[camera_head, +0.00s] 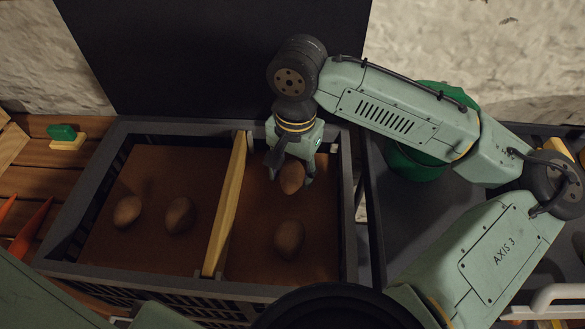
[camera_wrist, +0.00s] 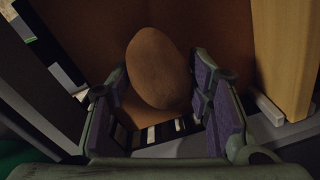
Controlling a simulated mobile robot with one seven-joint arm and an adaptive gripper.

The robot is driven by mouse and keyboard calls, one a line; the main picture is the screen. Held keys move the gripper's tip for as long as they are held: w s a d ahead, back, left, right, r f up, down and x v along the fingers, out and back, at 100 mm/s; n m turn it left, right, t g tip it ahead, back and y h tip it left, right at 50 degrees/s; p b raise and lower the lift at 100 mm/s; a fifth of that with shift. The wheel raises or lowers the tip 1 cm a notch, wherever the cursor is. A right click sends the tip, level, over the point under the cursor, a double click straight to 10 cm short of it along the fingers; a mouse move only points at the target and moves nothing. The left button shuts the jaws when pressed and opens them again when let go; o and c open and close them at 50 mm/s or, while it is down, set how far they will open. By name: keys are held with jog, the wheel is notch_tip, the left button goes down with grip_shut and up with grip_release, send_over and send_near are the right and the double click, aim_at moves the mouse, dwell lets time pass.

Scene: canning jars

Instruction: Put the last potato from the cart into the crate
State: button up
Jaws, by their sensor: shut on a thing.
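My gripper (camera_head: 291,178) is shut on a brown potato (camera_head: 292,177) inside the right compartment of the dark crate (camera_head: 100,172). The held potato also shows between the finger pads in the wrist view (camera_wrist: 160,66). It is near the back of that compartment; whether it touches the floor I cannot tell. Another potato (camera_head: 289,237) lies in the same compartment, nearer the front. Two more potatoes, one at the left (camera_head: 128,211) and one beside it (camera_head: 179,215), lie in the left compartment. The dark cart (camera_head: 400,225) stands right of the crate, partly hidden by my arm.
A yellow wooden divider (camera_head: 226,205) splits the crate, close to the left of my gripper. A green round container (camera_head: 415,164) stands on the cart behind my arm. A dark upright panel (camera_head: 215,60) rises behind the crate. A green and yellow item (camera_head: 65,136) sits at the far left.

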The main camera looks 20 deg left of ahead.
aim_at(294, 170)
jog(key=shift+f+b, duration=0.65)
jog(key=shift+f, duration=0.35)
dwell(0.3)
jog(key=o, duration=0.8)
jog(key=shift+o, duration=0.2)
jog(key=shift+r, duration=0.1)
jog(key=r, duration=1.2)
jog(key=shift+d, duration=0.2)
jog(key=shift+f, duration=0.1)
